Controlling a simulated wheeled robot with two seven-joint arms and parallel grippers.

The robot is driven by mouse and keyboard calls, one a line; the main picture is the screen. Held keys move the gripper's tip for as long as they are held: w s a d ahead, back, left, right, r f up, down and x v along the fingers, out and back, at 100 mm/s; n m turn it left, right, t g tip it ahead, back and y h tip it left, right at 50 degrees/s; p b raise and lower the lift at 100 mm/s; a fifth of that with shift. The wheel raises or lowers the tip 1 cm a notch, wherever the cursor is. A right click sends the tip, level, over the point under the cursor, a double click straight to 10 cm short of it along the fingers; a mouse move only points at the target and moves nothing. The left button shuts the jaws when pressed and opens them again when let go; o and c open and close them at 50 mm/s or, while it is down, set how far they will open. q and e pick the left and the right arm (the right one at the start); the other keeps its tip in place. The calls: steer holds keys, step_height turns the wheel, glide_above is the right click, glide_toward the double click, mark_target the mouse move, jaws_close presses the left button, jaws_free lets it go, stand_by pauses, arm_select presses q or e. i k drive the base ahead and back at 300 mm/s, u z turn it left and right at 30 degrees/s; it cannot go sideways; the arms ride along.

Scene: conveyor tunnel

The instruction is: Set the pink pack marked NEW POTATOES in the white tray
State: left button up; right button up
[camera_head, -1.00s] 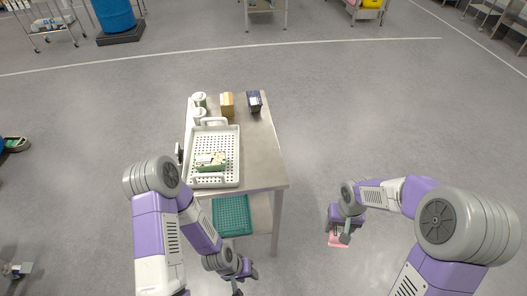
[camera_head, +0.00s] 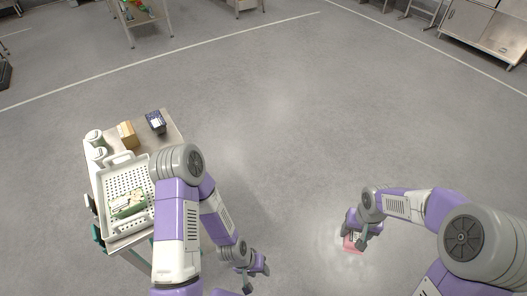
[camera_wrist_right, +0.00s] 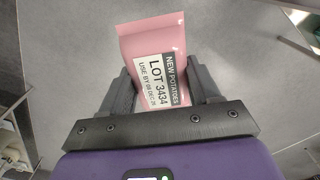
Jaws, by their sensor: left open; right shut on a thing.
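The pink pack marked NEW POTATOES (camera_wrist_right: 160,75) is between the fingers of my right gripper (camera_wrist_right: 162,92), which is shut on it. In the head view the pack (camera_head: 352,244) shows as a small pink patch under my right gripper (camera_head: 358,236), over bare floor at the lower right. The white tray (camera_head: 107,186) lies on the cart's top at the left, well away from the pack. It has a perforated floor and holds a green and pale pack (camera_head: 128,203). My left gripper (camera_head: 250,276) is open and empty, to the right of the cart.
My left arm partly covers the cart's right side.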

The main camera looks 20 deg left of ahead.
mark_target(127, 186)
steer(key=i, duration=2.85)
steer(key=u, duration=4.75)
steer(key=i, duration=1)
